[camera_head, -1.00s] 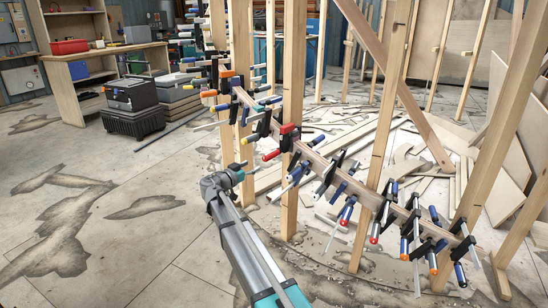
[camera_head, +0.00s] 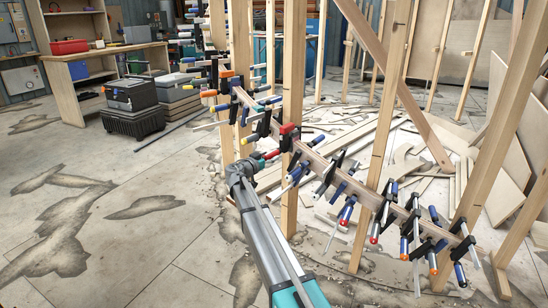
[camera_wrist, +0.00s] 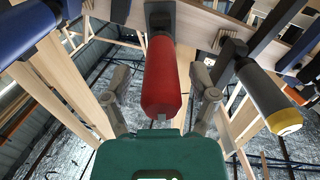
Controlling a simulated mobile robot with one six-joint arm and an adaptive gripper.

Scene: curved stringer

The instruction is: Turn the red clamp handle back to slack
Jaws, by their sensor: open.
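The red clamp handle (camera_wrist: 166,75) hangs in the middle of the wrist view, its near end toward my gripper. In the head view the red handle (camera_head: 272,154) shows small at the curved wooden stringer (camera_head: 325,163), below a red clamp part (camera_head: 287,128). My gripper (camera_wrist: 163,82) is open, with one finger on each side of the handle and visible gaps between. In the head view my gripper (camera_head: 256,161) is at the handle's left end, and its fingers are hard to make out. Contact with the handle is not visible.
A grey handle with a yellow end (camera_wrist: 269,95) is close on the right in the wrist view, and a blue handle (camera_wrist: 28,28) on the left. Wooden posts (camera_head: 292,80) stand along the stringer with several more clamps. The floor at left (camera_head: 100,240) is open.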

